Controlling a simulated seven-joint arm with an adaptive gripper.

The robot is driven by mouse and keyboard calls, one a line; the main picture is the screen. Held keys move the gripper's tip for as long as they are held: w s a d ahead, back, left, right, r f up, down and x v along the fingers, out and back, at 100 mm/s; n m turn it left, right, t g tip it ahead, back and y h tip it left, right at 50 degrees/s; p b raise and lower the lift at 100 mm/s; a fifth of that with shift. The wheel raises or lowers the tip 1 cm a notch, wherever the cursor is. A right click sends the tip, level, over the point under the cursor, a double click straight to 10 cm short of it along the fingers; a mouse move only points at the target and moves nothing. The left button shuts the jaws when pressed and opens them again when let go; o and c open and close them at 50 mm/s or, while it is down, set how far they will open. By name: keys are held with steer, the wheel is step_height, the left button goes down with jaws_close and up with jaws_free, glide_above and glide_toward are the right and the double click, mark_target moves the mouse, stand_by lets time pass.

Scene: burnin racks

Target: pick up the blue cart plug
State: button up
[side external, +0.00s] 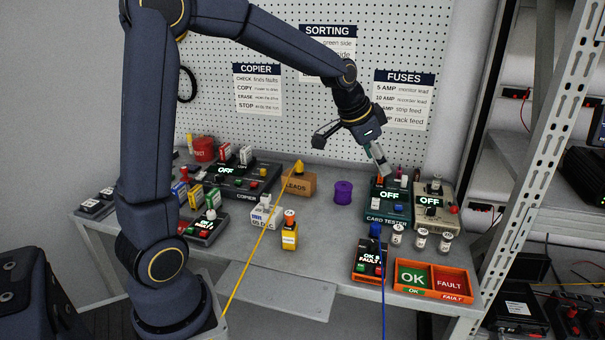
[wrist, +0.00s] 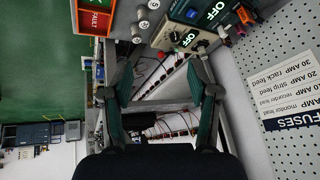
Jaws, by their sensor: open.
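I cannot make out the plug in the wrist view. My gripper (side external: 352,155) is open and empty, high above the back of the table near the card tester, above and behind the plug. In the wrist view its fingers (wrist: 160,92) are spread wide with nothing between them.
The card tester (side external: 388,217) and a beige OFF unit (side external: 434,205) stand behind the plug.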

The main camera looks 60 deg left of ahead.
steer(key=n+g, duration=0.2)
glide_toward(376, 224)
steer(key=shift+h, duration=0.3)
steer(key=x, duration=0.3)
steer(key=a+x, duration=0.1)
steer(key=shift+w+d+f, duration=0.1)
steer(key=shift+f, duration=0.35)
steer(key=shift+x, duration=3.15)
steer(key=shift+w, duration=0.1)
steer(key=shift+c, duration=0.3)
steer(key=shift+r, duration=0.1)
jaws_close()
